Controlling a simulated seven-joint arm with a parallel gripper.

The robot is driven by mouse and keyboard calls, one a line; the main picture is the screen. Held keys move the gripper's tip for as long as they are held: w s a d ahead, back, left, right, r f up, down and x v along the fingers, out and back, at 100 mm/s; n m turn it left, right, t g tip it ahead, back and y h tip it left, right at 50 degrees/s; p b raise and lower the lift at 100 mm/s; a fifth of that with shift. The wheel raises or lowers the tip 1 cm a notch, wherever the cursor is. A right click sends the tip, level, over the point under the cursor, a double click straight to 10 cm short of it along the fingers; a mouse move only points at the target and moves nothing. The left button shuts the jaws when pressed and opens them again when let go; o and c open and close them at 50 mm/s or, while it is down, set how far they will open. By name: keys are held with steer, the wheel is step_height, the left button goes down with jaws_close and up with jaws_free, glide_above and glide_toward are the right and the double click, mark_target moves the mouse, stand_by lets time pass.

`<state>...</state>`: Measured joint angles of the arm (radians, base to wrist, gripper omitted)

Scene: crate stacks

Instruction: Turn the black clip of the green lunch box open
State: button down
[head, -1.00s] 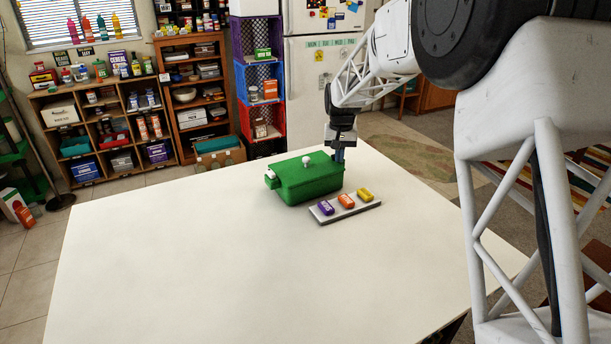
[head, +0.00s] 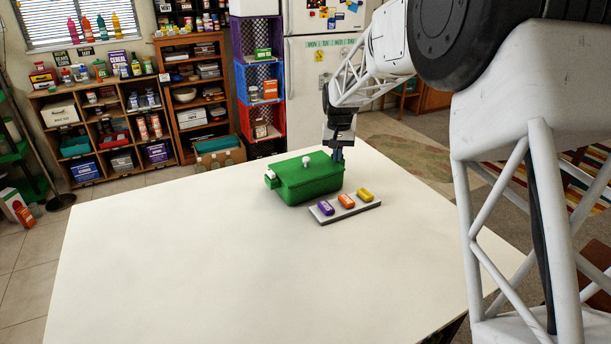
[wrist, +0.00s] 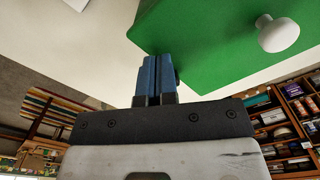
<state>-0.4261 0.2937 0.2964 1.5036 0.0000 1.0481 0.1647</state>
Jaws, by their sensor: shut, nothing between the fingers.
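The green lunch box (head: 306,180) stands shut on the white table, with a white knob (head: 307,160) on its lid and a pale fitting (head: 270,178) on its left end. My gripper (head: 338,154) points down at the box's far right end. The clip is otherwise hidden.
A grey board (head: 345,208) in front of the box carries a purple block (head: 326,208), an orange block (head: 346,201) and a yellow block (head: 365,195). The white table (head: 220,260) is clear at the left and front. Shelves and a fridge stand beyond it.

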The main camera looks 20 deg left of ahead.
mark_target(330, 159)
steer(key=shift+w+a, duration=0.4)
steer(key=shift+a, duration=0.35)
stand_by(1.0)
steer(key=shift+w+a, duration=0.25)
steer(key=shift+w, duration=0.5)
stand_by(1.3)
steer(key=shift+s+a, duration=0.3)
stand_by(0.3)
steer(key=shift+r, duration=0.2)
step_height(330, 159, up, 7)
steer(key=shift+f, duration=0.2)
stand_by(1.2)
steer(key=shift+d+r, duration=0.1)
steer(key=shift+d, duration=0.05)
stand_by(0.4)
